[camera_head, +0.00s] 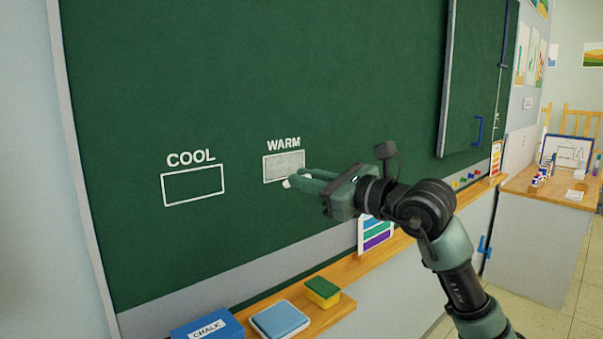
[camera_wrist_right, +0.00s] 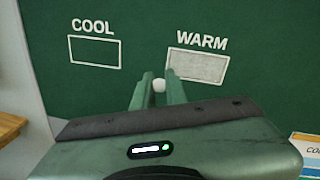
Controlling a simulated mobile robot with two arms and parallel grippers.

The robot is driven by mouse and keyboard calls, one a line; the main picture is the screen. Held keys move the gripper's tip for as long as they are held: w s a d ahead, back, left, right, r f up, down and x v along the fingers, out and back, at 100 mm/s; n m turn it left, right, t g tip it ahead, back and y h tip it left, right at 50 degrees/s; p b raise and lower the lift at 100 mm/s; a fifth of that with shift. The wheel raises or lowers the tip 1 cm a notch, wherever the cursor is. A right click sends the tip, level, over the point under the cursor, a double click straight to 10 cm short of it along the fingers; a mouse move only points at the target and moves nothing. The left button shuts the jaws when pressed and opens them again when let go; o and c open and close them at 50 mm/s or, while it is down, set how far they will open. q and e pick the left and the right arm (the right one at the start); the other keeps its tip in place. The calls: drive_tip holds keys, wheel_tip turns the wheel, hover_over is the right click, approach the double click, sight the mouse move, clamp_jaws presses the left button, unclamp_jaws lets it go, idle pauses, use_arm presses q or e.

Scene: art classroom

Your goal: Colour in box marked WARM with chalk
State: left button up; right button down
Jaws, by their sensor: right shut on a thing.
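The green chalkboard (camera_head: 250,80) carries two drawn boxes. The box marked WARM (camera_head: 284,163) is filled with pale grey-white chalk; the fill also shows in the right wrist view (camera_wrist_right: 198,66). The box marked COOL (camera_head: 193,185) on the left is an empty outline. My right gripper (camera_head: 294,180) is at the lower edge of the WARM box, shut on a white piece of chalk (camera_wrist_right: 159,85) whose tip shows between the fingers. I cannot tell whether the chalk touches the board. My left gripper is not in view.
Below the board a wooden ledge (camera_head: 345,308) holds a blue CHALK box (camera_head: 208,328), a blue-topped eraser (camera_head: 279,319) and a yellow-green sponge (camera_head: 322,291). A colour chart (camera_head: 375,235) stands behind my right arm. A desk (camera_head: 545,190) with small items is at the right.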

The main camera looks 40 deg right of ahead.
drive_tip(key=shift+w+r+p, duration=0.2)
drive_tip(key=shift+w+p, duration=0.35)
drive_tip(key=shift+p, duration=0.05)
drive_tip(key=p+x, duration=0.2)
drive_tip(key=x, duration=0.1)
drive_tip(key=shift+w+d+p, duration=0.1)
drive_tip(key=shift+w+p, duration=0.2)
drive_tip(key=shift+w, duration=0.1)
drive_tip(key=shift+w+f+p, duration=0.15)
drive_tip(key=shift+w+p, duration=0.15)
drive_tip(key=shift+w, duration=0.45)
drive_tip(key=shift+w, duration=0.6)
drive_tip(key=shift+d, duration=0.75)
drive_tip(key=shift+d, duration=0.1)
drive_tip(key=shift+w+d+b, duration=0.15)
drive_tip(key=shift+d+b, duration=0.3)
drive_tip(key=shift+d, duration=0.25)
